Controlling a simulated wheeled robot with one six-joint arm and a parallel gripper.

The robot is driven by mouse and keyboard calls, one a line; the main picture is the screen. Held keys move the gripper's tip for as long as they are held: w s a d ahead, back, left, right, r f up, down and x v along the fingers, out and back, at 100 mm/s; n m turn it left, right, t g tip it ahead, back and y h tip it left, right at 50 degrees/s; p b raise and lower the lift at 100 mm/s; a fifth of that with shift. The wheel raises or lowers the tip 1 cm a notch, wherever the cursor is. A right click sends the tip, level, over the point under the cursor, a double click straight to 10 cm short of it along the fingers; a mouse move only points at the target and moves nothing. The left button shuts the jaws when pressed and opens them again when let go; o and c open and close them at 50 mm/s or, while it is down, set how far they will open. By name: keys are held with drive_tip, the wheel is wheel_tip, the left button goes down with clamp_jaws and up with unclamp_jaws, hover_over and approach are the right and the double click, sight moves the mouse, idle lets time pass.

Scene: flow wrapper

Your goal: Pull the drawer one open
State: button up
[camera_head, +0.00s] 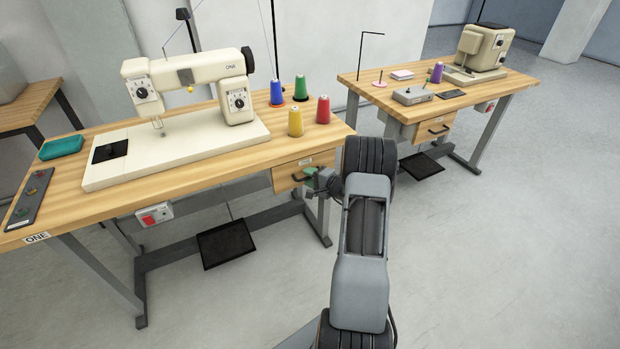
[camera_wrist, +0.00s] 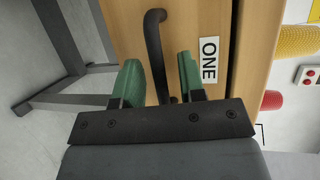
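The drawer labelled ONE (camera_head: 291,172) is under the right end of the near sewing table, and its wooden front looks flush with the frame. The wrist view shows this drawer front (camera_wrist: 200,18) close up with its ONE label. Its dark bar handle (camera_wrist: 154,40) runs between the green fingers of my gripper (camera_wrist: 159,62). The fingers are apart, one on each side of the handle, with a gap at least on the right. In the head view my gripper (camera_head: 317,180) is at the drawer front, partly hidden by my arm.
The near table (camera_head: 260,160) bears a cream sewing machine (camera_head: 190,90) and several thread cones near its right edge. A second table (camera_head: 430,105) with another drawer (camera_head: 432,129) stands behind at right. Grey table legs (camera_head: 318,215) are below the drawer. Open floor lies at right.

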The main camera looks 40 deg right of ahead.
drive_tip(key=shift+c, duration=0.3)
clamp_jaws()
idle(0.4)
